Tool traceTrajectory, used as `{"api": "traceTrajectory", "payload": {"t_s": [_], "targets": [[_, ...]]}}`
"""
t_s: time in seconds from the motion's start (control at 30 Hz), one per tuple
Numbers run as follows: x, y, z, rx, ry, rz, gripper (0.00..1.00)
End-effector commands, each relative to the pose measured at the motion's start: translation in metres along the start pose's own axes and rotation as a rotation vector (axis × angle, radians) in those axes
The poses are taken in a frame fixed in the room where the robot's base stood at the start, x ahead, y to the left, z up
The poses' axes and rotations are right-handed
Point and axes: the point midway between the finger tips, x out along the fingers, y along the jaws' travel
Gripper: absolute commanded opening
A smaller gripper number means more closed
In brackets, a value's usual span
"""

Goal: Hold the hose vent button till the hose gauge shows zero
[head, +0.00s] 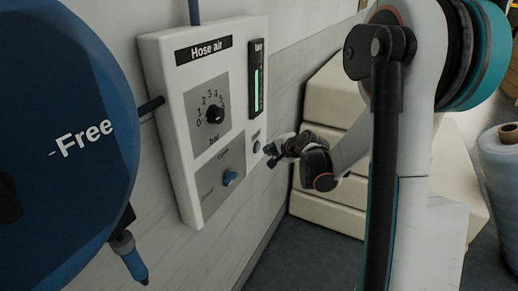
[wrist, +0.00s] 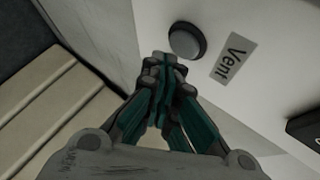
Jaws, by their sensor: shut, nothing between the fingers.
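The white "Hose air" panel (head: 180,120) hangs on the wall in the head view. Its tall gauge (head: 257,80) shows a lit green column reaching well up the scale. The round grey vent button (wrist: 187,41) shows clearly in the wrist view beside a "Vent" label (wrist: 233,58). In the head view the button (head: 257,147) is small, low on the panel's right side. My gripper (head: 270,152) is shut and empty in front of it. In the wrist view its fingertips (wrist: 163,60) are just beside the button's lower left rim; I cannot tell whether they touch it.
The panel has a numbered dial (head: 214,113) and a blue knob (head: 230,178). A blue hose reel (head: 60,130) with a hanging nozzle (head: 132,262) fills the left. Cream stacked blocks (head: 330,190) stand behind my arm, and a wrapped roll (head: 503,180) at the right.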

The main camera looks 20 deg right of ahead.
Motion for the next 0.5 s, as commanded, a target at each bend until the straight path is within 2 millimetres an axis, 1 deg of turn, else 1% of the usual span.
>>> {"api": "traceTrajectory", "payload": {"t_s": [0.5], "targets": [[0.0056, -0.0045, 0.0042, 0.000, 0.000, 0.000, 0.00]]}}
